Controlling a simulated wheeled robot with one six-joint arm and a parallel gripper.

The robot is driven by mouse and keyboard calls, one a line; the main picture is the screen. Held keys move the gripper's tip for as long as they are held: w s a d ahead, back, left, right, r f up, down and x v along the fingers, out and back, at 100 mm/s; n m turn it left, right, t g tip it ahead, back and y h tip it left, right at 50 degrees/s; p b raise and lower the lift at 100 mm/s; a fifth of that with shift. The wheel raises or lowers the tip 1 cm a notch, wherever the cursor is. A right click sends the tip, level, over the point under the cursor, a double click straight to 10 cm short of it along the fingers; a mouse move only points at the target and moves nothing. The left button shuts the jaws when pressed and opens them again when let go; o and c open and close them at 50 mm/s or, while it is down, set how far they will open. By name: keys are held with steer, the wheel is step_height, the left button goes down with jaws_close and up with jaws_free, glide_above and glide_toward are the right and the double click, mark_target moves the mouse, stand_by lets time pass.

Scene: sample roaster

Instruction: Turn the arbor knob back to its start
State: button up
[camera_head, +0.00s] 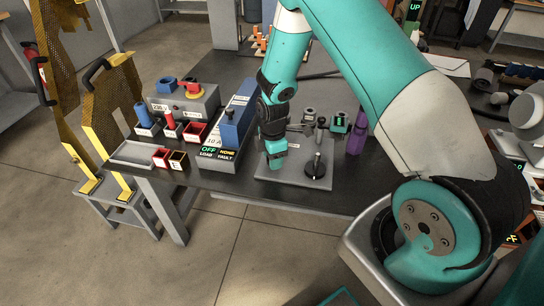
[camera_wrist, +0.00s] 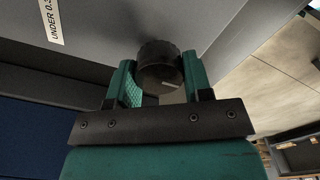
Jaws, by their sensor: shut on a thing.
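My gripper (camera_head: 275,164) reaches down to the left part of a grey plate (camera_head: 300,181) on the dark bench. In the wrist view its two green fingers (camera_wrist: 163,82) are closed on either side of a dark round knob (camera_wrist: 158,54), which I take to be the arbor knob. A small pale mark shows on the knob's near face. In the head view my gripper hides this knob. A white label reading "UNDER 0.3", cut off at the edge (camera_wrist: 52,20), lies on the grey surface left of the knob in the wrist view.
A black knob with a pale pointer (camera_head: 317,167) stands right of my gripper on the plate. A blue-grey box with OFF and NONE displays (camera_head: 230,128) stands close on the left.

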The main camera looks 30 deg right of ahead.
steer(key=o, duration=0.9)
steer(key=shift+r, duration=0.15)
step_height(320, 180, up, 17)
steer(key=shift+r+p, duration=0.1)
steer(key=shift+p, duration=0.25)
